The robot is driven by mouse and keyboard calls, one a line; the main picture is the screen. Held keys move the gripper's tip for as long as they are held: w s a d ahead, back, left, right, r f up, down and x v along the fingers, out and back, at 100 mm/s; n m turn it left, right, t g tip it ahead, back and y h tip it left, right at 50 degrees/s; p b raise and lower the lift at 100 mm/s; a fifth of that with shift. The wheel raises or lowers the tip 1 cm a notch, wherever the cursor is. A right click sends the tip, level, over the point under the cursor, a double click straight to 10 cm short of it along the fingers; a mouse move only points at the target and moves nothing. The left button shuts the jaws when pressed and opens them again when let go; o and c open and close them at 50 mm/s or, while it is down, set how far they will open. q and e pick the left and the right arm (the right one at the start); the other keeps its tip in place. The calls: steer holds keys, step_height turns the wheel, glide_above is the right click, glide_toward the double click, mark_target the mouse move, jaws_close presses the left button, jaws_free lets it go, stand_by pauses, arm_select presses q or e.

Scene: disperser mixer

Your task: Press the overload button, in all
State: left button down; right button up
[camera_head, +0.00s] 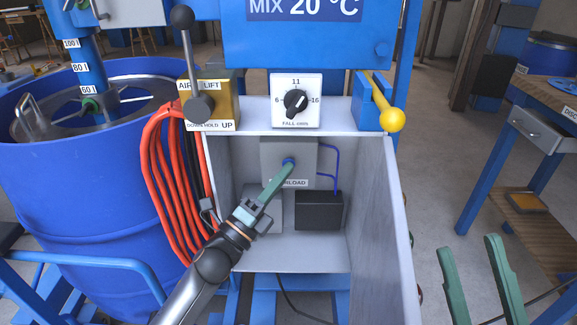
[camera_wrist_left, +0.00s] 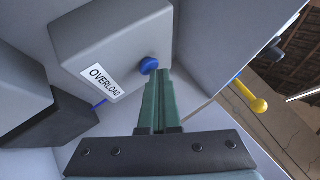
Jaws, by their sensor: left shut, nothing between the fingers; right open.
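The blue overload button (camera_head: 289,162) sits on the front of a grey box (camera_head: 302,152) inside the open cabinet. The box carries an OVERLOAD label (camera_wrist_left: 104,83). My left gripper (camera_head: 284,168) is shut and empty, with its green fingertips at the button and partly covering it in the head view. In the left wrist view the blue button (camera_wrist_left: 149,65) shows just beyond the fingertips (camera_wrist_left: 157,73). I cannot tell whether they touch it. My right gripper (camera_head: 468,245) is open and empty at the lower right, outside the cabinet.
The cabinet's right wall (camera_head: 375,220) stands beside the opening. A black box (camera_head: 319,210) sits below the button. Above are a dial (camera_head: 296,101), an air lift lever (camera_head: 190,60) and a yellow-knobbed handle (camera_head: 391,119). Orange hoses (camera_head: 165,180) and a blue drum (camera_head: 80,190) are left.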

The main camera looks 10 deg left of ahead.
arm_select(q)
steer(key=shift+s+d, duration=0.15)
steer(key=shift+s, duration=0.75)
steer(key=shift+s+d+p, duration=0.25)
steer(key=shift+s+p, duration=0.15)
steer(key=shift+s, duration=0.85)
steer(key=shift+s+d+p, duration=0.25)
steer(key=shift+s+p, duration=0.1)
steer(key=shift+s, duration=0.85)
